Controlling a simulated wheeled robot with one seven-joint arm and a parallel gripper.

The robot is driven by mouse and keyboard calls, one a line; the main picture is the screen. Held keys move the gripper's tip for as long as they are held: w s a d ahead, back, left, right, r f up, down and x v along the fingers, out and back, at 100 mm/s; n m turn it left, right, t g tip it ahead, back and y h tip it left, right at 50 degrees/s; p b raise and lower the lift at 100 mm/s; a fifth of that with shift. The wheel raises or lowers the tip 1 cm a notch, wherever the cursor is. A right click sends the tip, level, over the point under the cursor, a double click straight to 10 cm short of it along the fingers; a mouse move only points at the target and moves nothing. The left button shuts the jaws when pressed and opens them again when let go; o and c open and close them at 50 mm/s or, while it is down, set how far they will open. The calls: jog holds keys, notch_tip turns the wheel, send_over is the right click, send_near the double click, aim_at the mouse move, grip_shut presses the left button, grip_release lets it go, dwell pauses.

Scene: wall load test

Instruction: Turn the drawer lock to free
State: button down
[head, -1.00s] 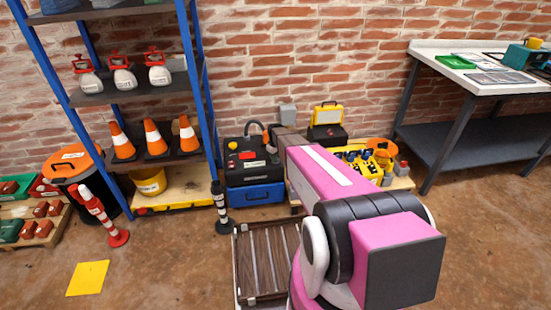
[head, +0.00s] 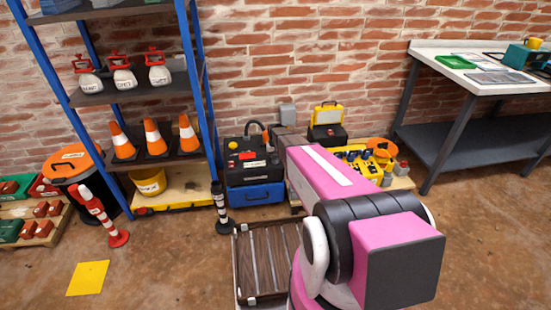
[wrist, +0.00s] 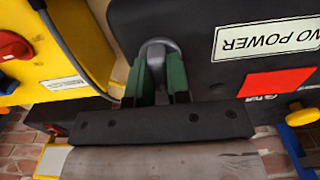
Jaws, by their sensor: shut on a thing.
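A black machine (head: 240,177) with a blue drawer (head: 255,195) at its bottom stands on the floor against the brick wall. In the wrist view its dark face (wrist: 205,35) carries an upside-down "NO POWER" label (wrist: 265,38), a red patch (wrist: 275,83) and a yellow knob (wrist: 302,115). My gripper (wrist: 163,72) has green-padded fingers closed on a grey rounded piece (wrist: 160,45) beside this face. I cannot tell whether that piece is the drawer lock, or how it is turned. In the head view my pink arm hides most of the gripper.
A yellow case (wrist: 40,50) with a red knob and a cable is close beside my gripper in the wrist view. A shelf rack (head: 112,97) with cones stands left of the machine. A brown slatted crate (head: 262,298) lies in front. A workbench (head: 425,48) stands right.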

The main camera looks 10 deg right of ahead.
dwell(0.4)
jog(key=c, duration=1.1)
grip_release()
jog(key=shift+r, duration=0.1)
notch_tip(320, 180, up, 11)
jog(key=shift+f, duration=0.15)
jog(key=s+r, duration=0.3)
jog(key=s, duration=0.7)
jog(key=s+r, duration=0.3)
jog(key=s, duration=0.7)
jog(key=s+r, duration=0.3)
jog(key=s, duration=0.7)
jog(key=shift+s+r, duration=0.25)
jog(key=shift+r, duration=0.1)
